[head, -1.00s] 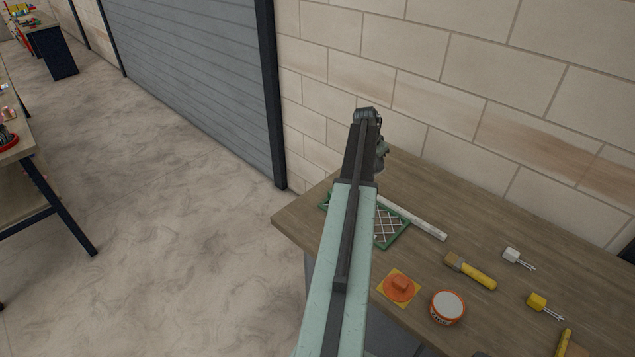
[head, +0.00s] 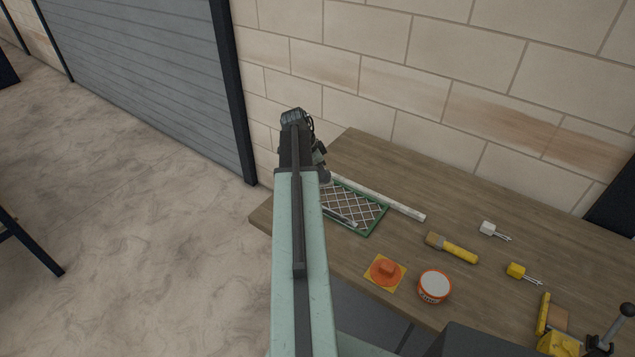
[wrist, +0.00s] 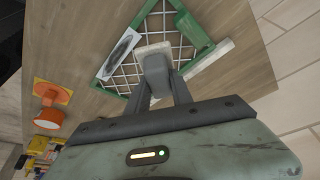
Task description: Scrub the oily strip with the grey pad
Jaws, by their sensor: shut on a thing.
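The grey pad (wrist: 155,70), a grey block on a pale base, is held between the fingers of my gripper (wrist: 162,92) in the wrist view. It is over the wire mesh of a green-framed panel (wrist: 104,84), and I cannot tell whether it touches the mesh. The oily strip (wrist: 121,54), pale with a dark smear, lies across the mesh just left of the pad. In the head view the green-framed panel (head: 371,229) lies on the bench with the strip (head: 339,217) near its left side. My arm hides the pad there.
A long pale bar (head: 390,203) lies behind the panel. A yellow-handled brush (head: 452,248) and white (head: 488,228) and yellow (head: 517,270) pronged pieces lie right. A block wall stands behind.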

